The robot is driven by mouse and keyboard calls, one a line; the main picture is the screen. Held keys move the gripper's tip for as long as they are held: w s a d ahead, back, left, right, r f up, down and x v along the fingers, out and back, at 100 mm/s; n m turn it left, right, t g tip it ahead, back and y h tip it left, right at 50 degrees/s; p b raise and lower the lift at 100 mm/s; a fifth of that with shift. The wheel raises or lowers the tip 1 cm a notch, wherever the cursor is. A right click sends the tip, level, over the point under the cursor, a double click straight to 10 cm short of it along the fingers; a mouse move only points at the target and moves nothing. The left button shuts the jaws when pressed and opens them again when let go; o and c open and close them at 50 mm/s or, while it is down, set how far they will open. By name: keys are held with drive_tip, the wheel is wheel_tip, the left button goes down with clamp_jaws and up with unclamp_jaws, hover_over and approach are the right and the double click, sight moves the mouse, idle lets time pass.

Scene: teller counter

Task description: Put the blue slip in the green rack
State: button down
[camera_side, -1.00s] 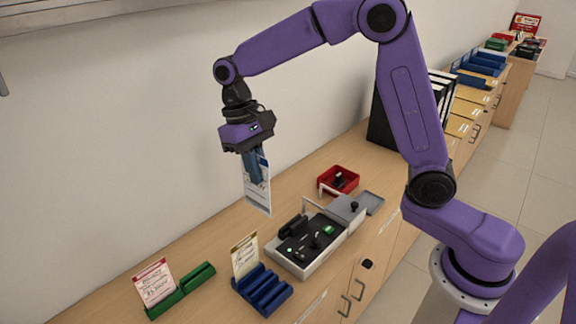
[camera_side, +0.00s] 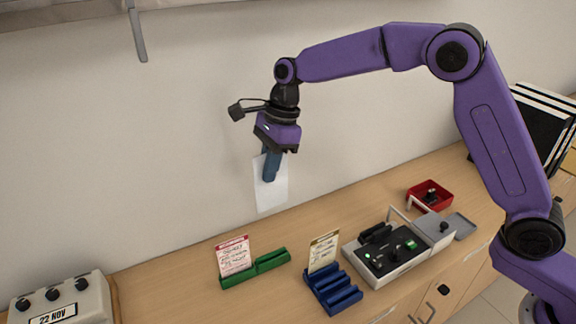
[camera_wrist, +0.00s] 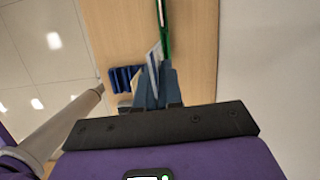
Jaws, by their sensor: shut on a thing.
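My gripper (camera_side: 270,172) is shut on the blue slip (camera_side: 271,196), which hangs upright in the air with a plain white face toward the side camera. In the wrist view the slip (camera_wrist: 153,62) shows nearly edge-on between my fingers (camera_wrist: 158,88), with a thin blue strip. The green rack (camera_side: 256,269) stands on the counter below and slightly left of the slip in the side view, clear of it. A red-headed slip (camera_side: 234,257) stands in the rack's left part; its right part looks empty. In the wrist view the green rack (camera_wrist: 165,32) lies beyond my fingertips.
A blue rack (camera_side: 333,290) with a yellow-headed slip (camera_side: 323,252) stands right of the green rack. Further right are a grey device (camera_side: 385,260) and a red tray (camera_side: 429,196). A date box (camera_side: 62,305) is at the left. The wall (camera_side: 190,130) rises behind.

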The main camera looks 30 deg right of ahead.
wheel_tip(320, 180, down, 17)
drive_tip(key=shift+w+a+r+m, duration=0.15)
drive_tip(key=shift+a+r+m, duration=0.05)
drive_tip(key=shift+a+m, duration=0.1)
drive_tip(key=shift+f, duration=0.2)
idle(1.4)
drive_tip(key=shift+f, duration=1.7)
drive_tip(key=c, duration=1.2)
unclamp_jaws()
drive_tip(key=shift+r, duration=0.1)
wheel_tip(320, 180, up, 7)
